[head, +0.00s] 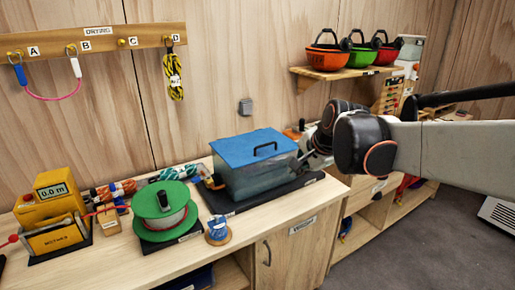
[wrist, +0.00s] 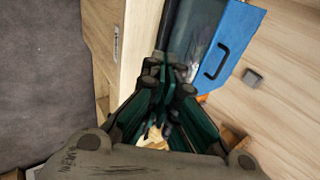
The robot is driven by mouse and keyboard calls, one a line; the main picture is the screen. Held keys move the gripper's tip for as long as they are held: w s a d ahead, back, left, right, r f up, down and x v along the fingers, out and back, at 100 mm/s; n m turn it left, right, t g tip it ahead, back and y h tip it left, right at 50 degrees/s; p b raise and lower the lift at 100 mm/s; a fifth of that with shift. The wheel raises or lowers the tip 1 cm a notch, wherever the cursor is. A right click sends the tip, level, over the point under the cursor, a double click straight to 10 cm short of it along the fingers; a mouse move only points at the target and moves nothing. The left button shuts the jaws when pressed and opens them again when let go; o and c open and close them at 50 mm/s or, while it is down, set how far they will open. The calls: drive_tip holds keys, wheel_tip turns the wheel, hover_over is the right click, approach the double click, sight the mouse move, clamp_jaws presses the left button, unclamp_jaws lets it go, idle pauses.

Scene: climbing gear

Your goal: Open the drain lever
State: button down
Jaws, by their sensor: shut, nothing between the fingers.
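A clear tank (head: 262,178) with a blue lid (head: 252,145) and a black handle stands on a dark tray on the counter. A small orange-brown fitting (head: 214,183) sits low at the tank's left end. It may be the drain lever, but it is too small to tell its position. My gripper (head: 308,158) is at the tank's right end, with its tips close to the wall there; I cannot tell whether they touch. In the wrist view my gripper (wrist: 167,68) has its fingers together and empty, beside the tank (wrist: 186,35) and its blue lid (wrist: 236,35).
Coiled ropes (head: 165,173) lie behind the reel. A shelf (head: 340,73) with helmets is on the wall above right.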

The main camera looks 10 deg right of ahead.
drive_tip(key=w+d+f+m+t+p, duration=0.1)
drive_tip(key=w+d+f+m, duration=0.7)
drive_tip(key=w+d+m, duration=0.25)
drive_tip(key=w+d+f+m+t+p, duration=0.1)
drive_tip(key=w+d+f+m, duration=0.85)
drive_tip(key=w+d, duration=0.25)
drive_tip(key=b+x, duration=0.2)
drive_tip(key=x, duration=0.7)
drive_tip(key=shift+w+d+b, duration=0.1)
drive_tip(key=shift+w+b, duration=0.15)
drive_tip(key=shift+b, duration=0.05)
drive_tip(key=w, duration=0.2)
drive_tip(key=shift+w+f+b, duration=0.15)
drive_tip(key=shift+w+b, duration=0.1)
drive_tip(key=shift+b, duration=0.05)
drive_tip(key=shift+w+a, duration=0.25)
drive_tip(key=shift+w, duration=0.6)
drive_tip(key=shift+d, duration=0.1)
